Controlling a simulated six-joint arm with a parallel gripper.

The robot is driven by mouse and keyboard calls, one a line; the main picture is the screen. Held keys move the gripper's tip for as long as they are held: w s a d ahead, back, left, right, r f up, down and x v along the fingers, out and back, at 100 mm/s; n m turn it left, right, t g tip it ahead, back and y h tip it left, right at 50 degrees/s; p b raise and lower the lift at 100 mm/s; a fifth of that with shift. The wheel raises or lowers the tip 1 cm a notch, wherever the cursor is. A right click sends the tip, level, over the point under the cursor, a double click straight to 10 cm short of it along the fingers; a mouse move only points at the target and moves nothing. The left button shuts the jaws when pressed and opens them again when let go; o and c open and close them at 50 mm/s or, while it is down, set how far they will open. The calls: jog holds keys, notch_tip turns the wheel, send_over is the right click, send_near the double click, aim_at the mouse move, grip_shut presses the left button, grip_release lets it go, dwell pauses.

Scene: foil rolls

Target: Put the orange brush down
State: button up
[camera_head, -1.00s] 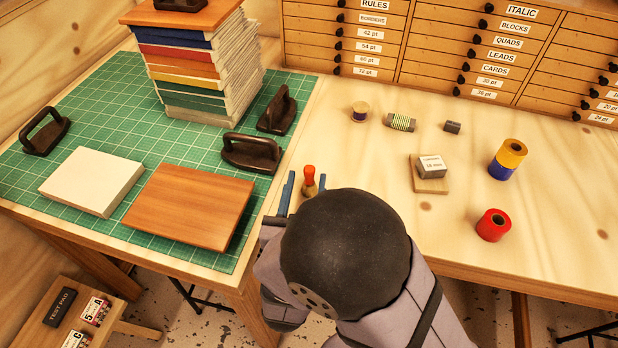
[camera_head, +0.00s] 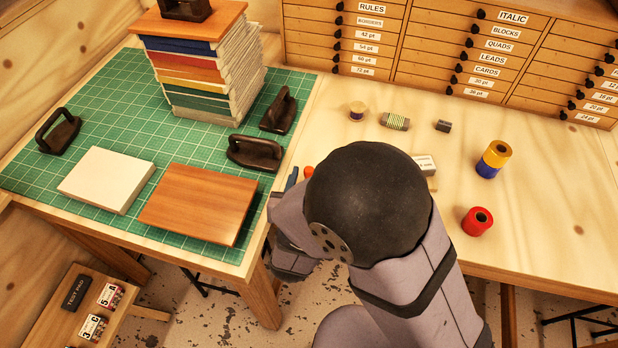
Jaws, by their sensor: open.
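The orange brush (camera_head: 308,171) shows only as a small orange top beside my arm's dark round joint, near the front left of the bare wood table. The rest of it is hidden behind my arm. My gripper (camera_head: 298,178) is open. One blue finger shows just left of the orange top; the other finger is hidden. I cannot see whether the brush touches the table or a finger.
A green cutting mat (camera_head: 100,90) at left holds a book stack (camera_head: 195,75), dark handled weights, a white block (camera_head: 106,180) and a wooden board (camera_head: 198,204).

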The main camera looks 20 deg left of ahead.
jog(key=shift+w+f+p, duration=0.1)
jog(key=shift+w+p, duration=0.25)
jog(key=shift+w, duration=0.2)
jog(key=shift+p+x, duration=0.6)
jog(key=shift+x, duration=1.4)
jog(key=shift+a, duration=0.1)
grip_shut()
